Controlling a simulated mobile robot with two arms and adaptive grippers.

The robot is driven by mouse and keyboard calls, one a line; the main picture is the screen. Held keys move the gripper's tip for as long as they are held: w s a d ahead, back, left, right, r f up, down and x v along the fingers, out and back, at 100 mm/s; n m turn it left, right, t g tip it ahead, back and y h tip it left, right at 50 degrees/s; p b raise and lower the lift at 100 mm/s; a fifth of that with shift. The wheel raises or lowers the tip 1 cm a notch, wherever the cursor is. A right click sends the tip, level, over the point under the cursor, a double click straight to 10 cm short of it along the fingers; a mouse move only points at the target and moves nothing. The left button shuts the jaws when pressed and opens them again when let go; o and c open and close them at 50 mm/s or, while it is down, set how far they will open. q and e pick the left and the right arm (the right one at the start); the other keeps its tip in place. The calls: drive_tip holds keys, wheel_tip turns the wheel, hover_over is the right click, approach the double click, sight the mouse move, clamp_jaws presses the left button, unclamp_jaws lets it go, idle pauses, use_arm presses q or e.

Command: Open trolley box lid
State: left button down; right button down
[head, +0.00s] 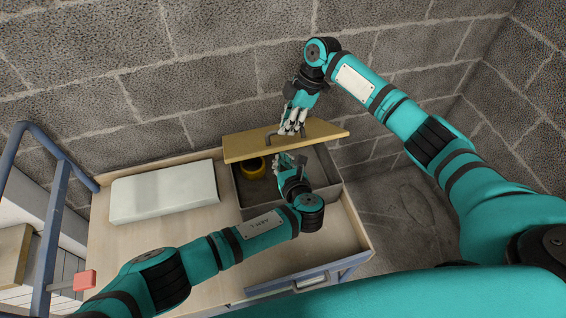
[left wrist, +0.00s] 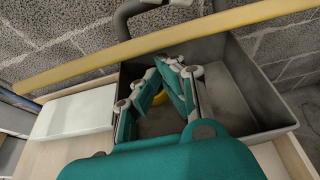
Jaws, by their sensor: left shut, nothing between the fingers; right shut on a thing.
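The trolley box (head: 329,168) is a grey open-topped box on the trolley. Its tan lid (head: 240,147) stands raised at the back of the box, and the box's inside shows. My right gripper (head: 291,131) is shut on the dark lid handle (head: 271,139) at the lid's upper side. My left gripper (head: 282,160) is shut and empty over the box opening, just in front of the lid. In the left wrist view its fingers (left wrist: 168,68) are together above the box, and the lid (left wrist: 210,25) crosses behind them with the handle (left wrist: 122,20).
A yellow ring-shaped thing (head: 252,170) lies inside the box. A white block (head: 165,192) lies on the wooden trolley top (head: 125,235) to the left. A blue rail (head: 52,215) stands at the left, and a block wall (head: 220,60) is close behind.

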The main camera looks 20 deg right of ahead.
drive_tip(key=shift+w+d+f, duration=0.1)
drive_tip(key=shift+d+f, duration=0.05)
use_arm(q)
drive_tip(key=shift+w+r, duration=0.5)
drive_tip(key=shift+r, duration=0.3)
use_arm(e)
drive_tip(key=shift+f, duration=0.15)
drive_tip(key=c, duration=1.7)
unclamp_jaws()
drive_tip(key=o, duration=0.4)
drive_tip(key=shift+w+f, duration=0.15)
drive_tip(key=shift+w, duration=0.05)
drive_tip(key=shift+c, duration=0.2)
use_arm(q)
drive_tip(key=shift+w+f, duration=0.2)
drive_tip(key=shift+w, duration=0.1)
drive_tip(key=shift+s, duration=0.1)
use_arm(e)
drive_tip(key=shift+r, duration=0.2)
